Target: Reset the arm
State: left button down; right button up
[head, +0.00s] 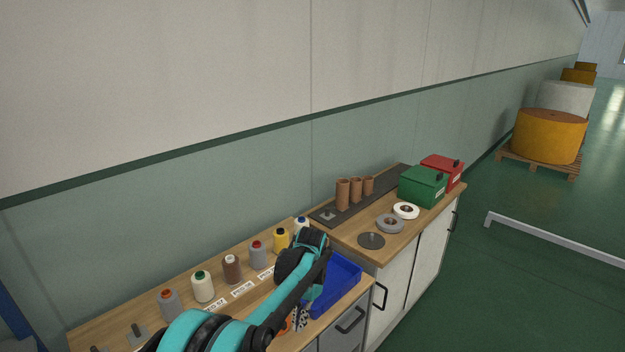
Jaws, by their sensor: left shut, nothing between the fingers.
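My left arm comes in from the bottom, teal and black, and bends at a black joint above the lower counter. My left gripper (302,316) is below that bend, mostly hidden by the arm; it is shut with nothing held. It is by the near side of the blue tray (343,281). My right gripper is not in view.
The higher counter holds cardboard tubes (342,194), grey (390,223) and white rings (406,210), a dark disc (371,241), green (422,187) and red boxes (443,168).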

pick_arm(q)
jog(key=s+a+r+n+t+h, duration=0.1)
jog(key=s+a+r+n+t, duration=0.25)
jog(key=s+a+r, duration=0.55)
jog(key=s+a+f+n+t, duration=0.1)
jog(key=s+a+t, duration=0.1)
jog(key=s, duration=0.4)
jog(key=s+a+f+n+t+b, duration=0.1)
jog(key=s+a+n+t, duration=0.1)
jog(key=s, duration=0.5)
jog(key=shift+s+a+f+t+h, duration=0.3)
jog(key=shift+a+t, duration=0.35)
jog(key=shift+t, duration=0.3)
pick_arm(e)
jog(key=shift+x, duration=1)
pick_arm(q)
jog(key=shift+w+f, duration=0.1)
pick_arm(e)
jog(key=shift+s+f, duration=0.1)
